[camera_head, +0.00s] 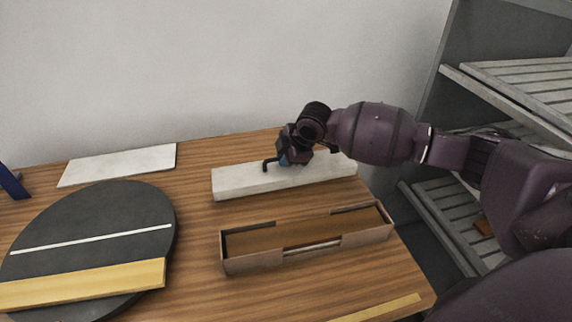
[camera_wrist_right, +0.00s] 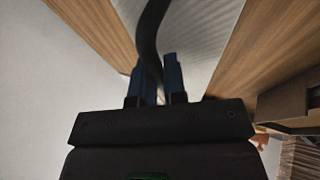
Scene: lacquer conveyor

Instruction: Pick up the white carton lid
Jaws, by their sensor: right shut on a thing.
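The white carton lid (camera_head: 240,182) is a long pale block with a dark handle on top. It lies at the back right of the table, behind the open brown carton (camera_head: 250,260). In the right wrist view the lid (camera_wrist_right: 205,35) is a pale ribbed surface beneath the dark curved handle (camera_wrist_right: 148,35). My right gripper (camera_head: 284,157) is over the lid, shut on its handle. Its blue fingers (camera_wrist_right: 160,78) stand either side of the handle in the wrist view. I cannot tell whether the lid's underside touches the table. My left gripper is not in view.
A black round disc (camera_head: 120,215) with a white stripe is at left, with a yellow bar (camera_head: 90,284) across it. A white flat panel (camera_head: 120,164) lies behind it. A dark blue piece (camera_head: 12,183) shows at the left edge. Grey slatted shelves (camera_head: 520,80) stand right.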

